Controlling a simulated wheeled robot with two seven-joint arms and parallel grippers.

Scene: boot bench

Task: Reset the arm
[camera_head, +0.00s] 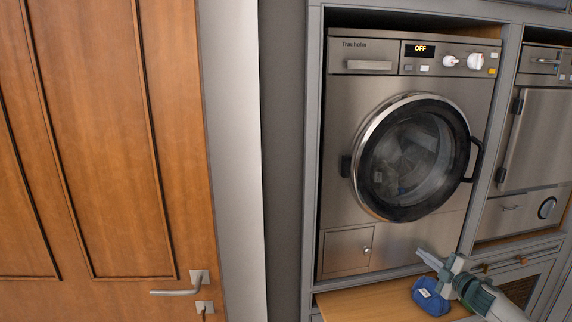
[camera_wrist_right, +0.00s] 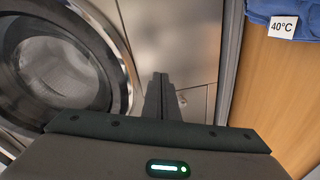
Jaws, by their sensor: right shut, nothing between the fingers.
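My right gripper (camera_head: 424,256) is low at the right in the head view, in front of the lower part of the washing machine (camera_head: 340,225). Its fingers are together and empty in the right wrist view (camera_wrist_right: 160,82). A folded blue cloth item (camera_head: 430,297) lies on the wooden board (camera_head: 370,304) just below the gripper, apart from the fingers. In the right wrist view the blue item (camera_wrist_right: 268,10) carries a white "40°C" tag (camera_wrist_right: 283,27). My left gripper is in neither view.
The machine's round door (camera_head: 412,157) looks closed, with cloth visible behind the glass; its display (camera_head: 420,49) reads OFF. A second appliance (camera_head: 540,130) stands at the right. A wooden door with a handle (camera_head: 178,291) fills the left.

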